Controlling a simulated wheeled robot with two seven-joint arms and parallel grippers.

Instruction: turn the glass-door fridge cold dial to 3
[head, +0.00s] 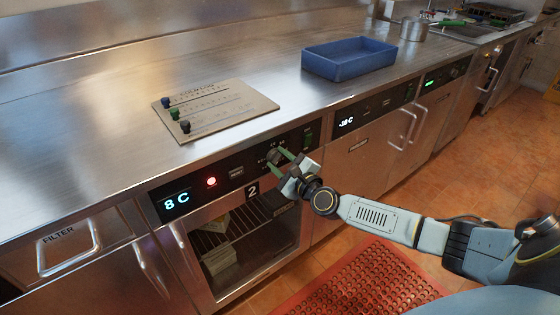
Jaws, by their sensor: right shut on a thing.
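The glass-door fridge (243,245) is built in under the steel counter, with a "2" label on its top edge. Its black control panel shows a lit "8 C" display (176,201) and a red light (211,181). The cold dial (274,157) is on the right part of this panel. My right gripper (281,158) reaches in from the right and is shut on the dial. Its fingers partly cover the dial, and I cannot read the setting. My left gripper is not in view.
A board with coloured knobs (218,108) and a blue tray (350,60) sit on the counter (110,100). A neighbouring unit shows "-18 C" (346,121). Door handles (402,127) stick out to the right. A red mat (365,285) lies on the floor.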

